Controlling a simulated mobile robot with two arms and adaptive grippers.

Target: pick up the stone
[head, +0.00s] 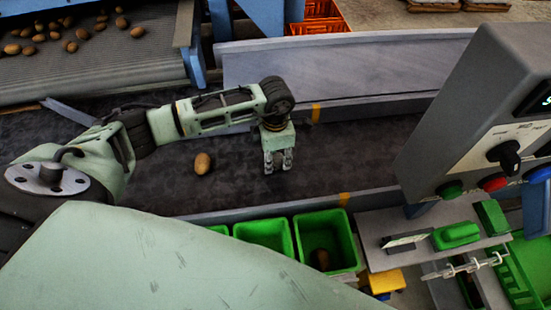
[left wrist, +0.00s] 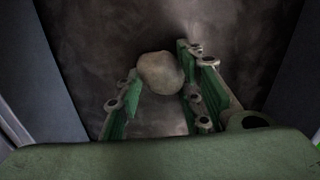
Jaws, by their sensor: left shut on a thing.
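My left gripper (head: 278,162) points down over the dark belt, its fingers low near the belt surface. In the left wrist view the stone (left wrist: 160,72), a pale, rounded grey-beige lump, sits between the two green-padded fingers of that gripper (left wrist: 160,85). The fingers are shut on it near their tips. In the head view I cannot make out the stone, as the fingers hide it. My right gripper does not show.
A brown potato (head: 203,163) lies on the dark belt (head: 350,150) left of my gripper. Green bins (head: 330,240) stand along the near edge; one holds a brown item. A control box (head: 470,100) stands at right. More potatoes (head: 85,33) lie on a conveyor at upper left.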

